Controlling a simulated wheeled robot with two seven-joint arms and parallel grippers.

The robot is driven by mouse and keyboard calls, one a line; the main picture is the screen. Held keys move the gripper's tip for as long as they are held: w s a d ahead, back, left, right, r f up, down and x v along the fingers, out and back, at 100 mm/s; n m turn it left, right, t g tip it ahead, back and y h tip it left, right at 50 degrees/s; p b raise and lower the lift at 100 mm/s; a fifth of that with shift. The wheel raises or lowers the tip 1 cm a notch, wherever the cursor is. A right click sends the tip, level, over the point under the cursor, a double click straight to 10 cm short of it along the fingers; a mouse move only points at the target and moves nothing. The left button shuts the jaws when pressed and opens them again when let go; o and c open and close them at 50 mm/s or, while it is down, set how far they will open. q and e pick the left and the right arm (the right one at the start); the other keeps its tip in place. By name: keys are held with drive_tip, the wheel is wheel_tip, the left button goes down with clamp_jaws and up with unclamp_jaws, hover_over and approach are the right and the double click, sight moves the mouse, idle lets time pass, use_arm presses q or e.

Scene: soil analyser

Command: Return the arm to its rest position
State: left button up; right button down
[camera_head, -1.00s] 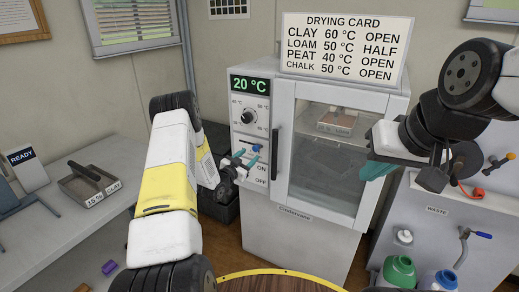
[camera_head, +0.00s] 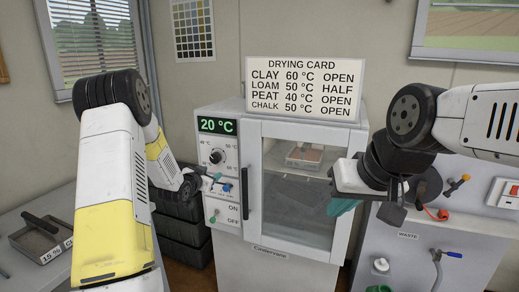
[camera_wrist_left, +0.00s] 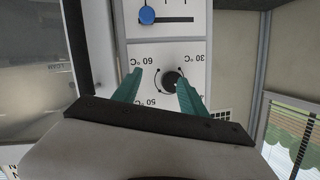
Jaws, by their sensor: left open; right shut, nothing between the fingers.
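My left gripper (camera_head: 220,182) is in front of the oven's control panel (camera_head: 209,186), beside the blue slider (camera_head: 226,188) and below the dial (camera_head: 217,156). In the left wrist view its teal fingers (camera_wrist_left: 160,90) are spread and empty, with the dial (camera_wrist_left: 170,79) showing between and behind them. I cannot tell whether a finger touches the panel. My right gripper (camera_head: 345,207) is shut and empty in front of the right side of the oven door (camera_head: 251,205); its teal fingers are partly hidden. The display (camera_head: 218,125) reads 20 °C.
A tray with soil (camera_head: 304,155) sits behind the oven window. The drying card (camera_head: 304,89) stands on top of the oven. A labelled tray (camera_head: 36,240) is on the left table. The waste unit (camera_head: 415,262), with taps, is at the right.

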use_arm(q)
drive_tip(key=s+d+r+n+g+y, duration=0.2)
drive_tip(key=s+r+n+g+y, duration=0.15)
drive_tip(key=s+r, duration=1.35)
drive_tip(key=s+d+n+g+h, duration=0.1)
drive_tip(key=s+d+g, duration=0.1)
drive_tip(key=s, duration=1.1)
drive_tip(key=s+d+g+h, duration=0.1)
drive_tip(key=s+d+g, duration=0.1)
drive_tip(key=s, duration=1.1)
drive_tip(key=shift+s+d+f+n+g, duration=0.3)
drive_tip(key=shift+s+f+n+g, duration=0.05)
drive_tip(key=shift+f+g, duration=0.1)
